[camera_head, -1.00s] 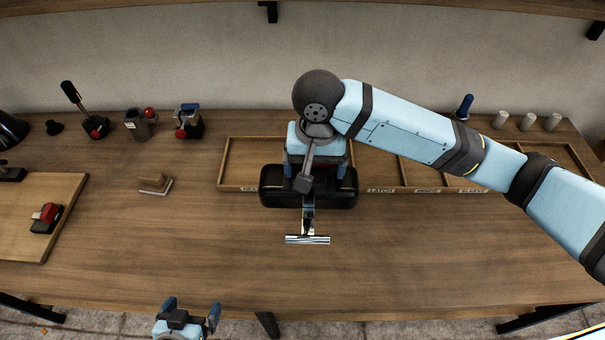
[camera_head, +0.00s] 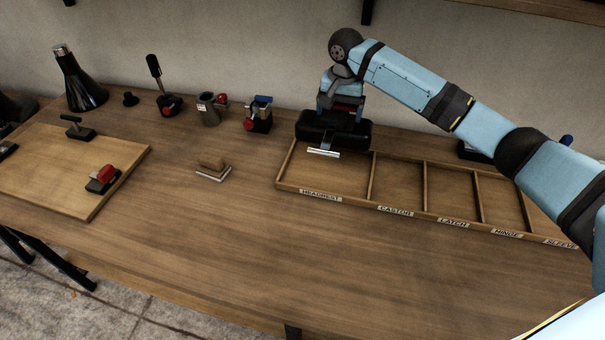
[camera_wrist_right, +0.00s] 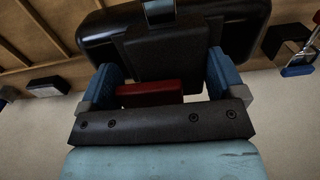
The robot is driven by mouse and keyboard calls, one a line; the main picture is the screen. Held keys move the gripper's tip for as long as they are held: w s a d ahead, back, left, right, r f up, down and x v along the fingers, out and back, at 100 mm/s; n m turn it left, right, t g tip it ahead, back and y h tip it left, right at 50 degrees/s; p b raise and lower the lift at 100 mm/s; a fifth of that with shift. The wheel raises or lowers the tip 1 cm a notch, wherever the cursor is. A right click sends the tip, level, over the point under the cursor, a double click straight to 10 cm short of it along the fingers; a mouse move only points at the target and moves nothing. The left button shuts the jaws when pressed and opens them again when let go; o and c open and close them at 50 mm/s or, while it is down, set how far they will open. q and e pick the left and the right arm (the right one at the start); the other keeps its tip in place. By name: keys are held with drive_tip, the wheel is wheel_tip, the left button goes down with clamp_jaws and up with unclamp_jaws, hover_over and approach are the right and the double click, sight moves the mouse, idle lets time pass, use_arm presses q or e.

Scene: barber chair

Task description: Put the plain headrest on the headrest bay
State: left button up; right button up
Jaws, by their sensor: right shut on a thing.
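The plain headrest (camera_head: 335,128) is a black padded block with a chrome post and crossbar (camera_head: 323,152). My right gripper (camera_head: 340,105) is shut on it and holds it above the back of the headrest bay (camera_head: 320,194), the leftmost compartment of the wooden divided tray. In the right wrist view the black headrest (camera_wrist_right: 172,30) sits between the blue fingers of the gripper (camera_wrist_right: 165,85). Whether the headrest touches the tray's back edge cannot be told. My left gripper is out of view.
The tray has further labelled compartments to the right, including castor (camera_head: 396,210) and latch (camera_head: 453,223), which look empty. Clamps and a dark bottle (camera_head: 80,85) stand at the back left. A wooden board (camera_head: 75,170) lies at the left.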

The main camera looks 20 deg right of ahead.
sight(336, 139)
drive_tip(key=shift+w+d+f, duration=0.1)
drive_tip(key=shift+w+f, duration=0.05)
drive_tip(key=shift+w, duration=0.15)
drive_tip(key=shift+f, duration=4.8)
drive_tip(key=o, duration=1.6)
drive_tip(key=shift+f, duration=0.2)
drive_tip(key=shift+r, duration=0.1)
wheel_tip(336, 139, up, 12)
drive_tip(key=shift+r, duration=0.1)
